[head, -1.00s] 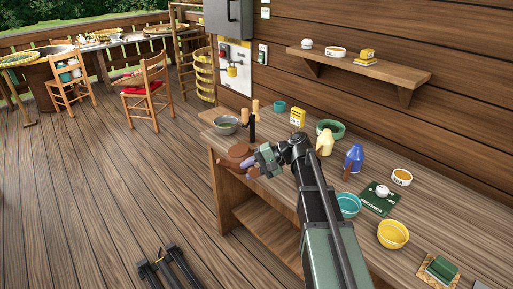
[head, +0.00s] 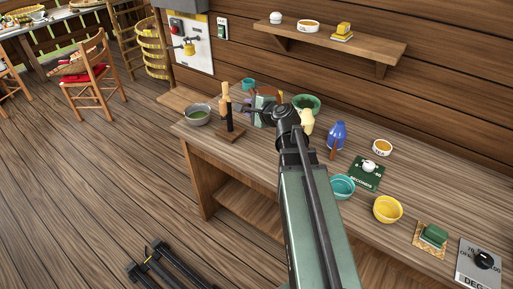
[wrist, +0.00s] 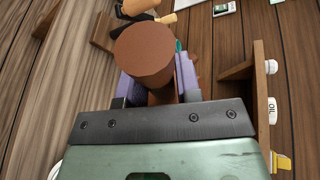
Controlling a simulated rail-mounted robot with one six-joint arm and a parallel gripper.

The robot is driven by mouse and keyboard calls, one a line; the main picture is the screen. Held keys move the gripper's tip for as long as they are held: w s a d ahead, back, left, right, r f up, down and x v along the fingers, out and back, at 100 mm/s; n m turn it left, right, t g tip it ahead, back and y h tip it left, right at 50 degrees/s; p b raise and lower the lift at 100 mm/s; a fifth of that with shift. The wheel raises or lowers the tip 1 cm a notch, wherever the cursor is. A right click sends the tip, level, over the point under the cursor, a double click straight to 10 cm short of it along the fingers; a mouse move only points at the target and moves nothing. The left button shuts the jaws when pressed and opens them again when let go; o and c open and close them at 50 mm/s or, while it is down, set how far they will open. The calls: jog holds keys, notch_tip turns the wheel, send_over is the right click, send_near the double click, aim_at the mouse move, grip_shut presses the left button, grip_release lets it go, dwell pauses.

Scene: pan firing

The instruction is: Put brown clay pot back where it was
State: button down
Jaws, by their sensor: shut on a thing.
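The brown clay pot (wrist: 145,55) is between the purple finger pads of my gripper (wrist: 158,86) in the wrist view. The gripper is shut on it, and the pot's flat round face points toward the camera. In the head view my gripper (head: 262,108) is over the back left part of the workbench (head: 270,158), just right of the wooden-handled stand (head: 229,125). My arm hides most of the pot there. I cannot tell whether the pot touches the bench.
A grey bowl (head: 198,116) stands left of the stand. A green bowl (head: 313,101), a pale yellow bottle (head: 306,122) and a blue bottle (head: 337,135) stand right of the gripper. Teal (head: 342,187) and yellow (head: 387,209) bowls are nearer. A wall shelf (head: 335,42) is above.

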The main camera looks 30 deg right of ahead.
notch_tip(320, 180, down, 20)
jog(key=b, duration=1.8)
jog(key=shift+w+a+r, duration=0.1)
jog(key=shift+r, duration=0.1)
jog(key=shift+r+p, duration=0.3)
jog(key=shift+f+b, duration=0.3)
jog(key=c, duration=0.8)
grip_release()
jog(key=shift+r, duration=0.15)
